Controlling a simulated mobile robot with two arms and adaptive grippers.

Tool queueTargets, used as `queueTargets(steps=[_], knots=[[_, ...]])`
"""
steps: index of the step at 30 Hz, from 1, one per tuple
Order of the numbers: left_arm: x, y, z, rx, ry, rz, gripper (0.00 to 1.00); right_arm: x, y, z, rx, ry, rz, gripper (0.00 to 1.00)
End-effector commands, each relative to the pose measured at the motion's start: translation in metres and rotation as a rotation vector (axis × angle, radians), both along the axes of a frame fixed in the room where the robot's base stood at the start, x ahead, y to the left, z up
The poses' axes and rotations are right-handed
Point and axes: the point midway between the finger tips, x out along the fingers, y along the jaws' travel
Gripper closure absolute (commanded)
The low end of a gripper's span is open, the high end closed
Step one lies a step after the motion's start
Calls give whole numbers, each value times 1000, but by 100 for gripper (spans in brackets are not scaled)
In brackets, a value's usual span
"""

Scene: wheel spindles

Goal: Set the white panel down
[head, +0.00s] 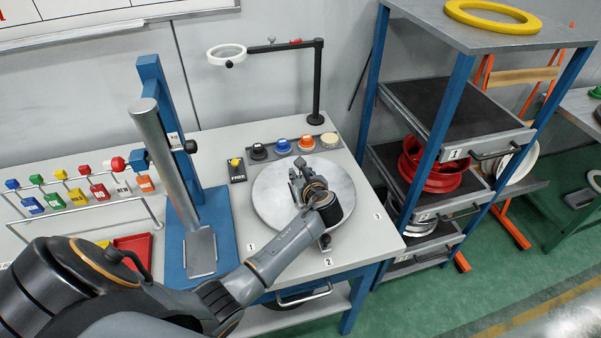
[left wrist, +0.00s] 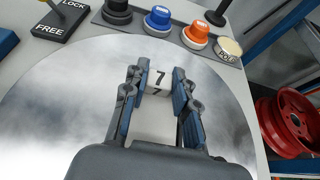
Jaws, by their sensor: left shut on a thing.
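The white panel (left wrist: 156,122), marked with a 7, sits between the fingers of my left gripper (left wrist: 157,82) in the left wrist view. The gripper is shut on it. In the head view my left gripper (head: 298,173) is over the round grey metal disc (head: 272,200) on the workbench. There the panel is mostly hidden by the gripper and wrist. I cannot tell whether the panel touches the disc. The disc also fills much of the left wrist view (left wrist: 50,110). My right gripper is not in view.
A row of coloured knobs (head: 282,146) and a FREE/LOCK switch (head: 236,170) lie behind the disc. A blue press stand (head: 215,215) is to its left. A magnifier on a post (head: 318,80) stands behind. A shelf with a red wheel rim (head: 432,170) is at right.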

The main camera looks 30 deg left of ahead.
Motion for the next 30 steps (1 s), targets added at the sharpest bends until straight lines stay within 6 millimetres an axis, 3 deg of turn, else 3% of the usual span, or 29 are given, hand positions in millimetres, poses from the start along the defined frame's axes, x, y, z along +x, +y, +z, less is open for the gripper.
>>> queueTargets(steps=[4,5,7,8,20,30], knots=[[0,0,-3,1,0,0,100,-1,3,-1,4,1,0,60],[0,0,-2,0,0,0,66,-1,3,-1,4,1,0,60],[0,0,-2,0,0,0,52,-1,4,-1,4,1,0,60],[0,0,-2,0,0,0,50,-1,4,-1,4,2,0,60],[-3,-4,2,-1,-1,-1,50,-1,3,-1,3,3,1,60],[-43,-51,26,-3,-2,-2,50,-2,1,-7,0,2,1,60]])
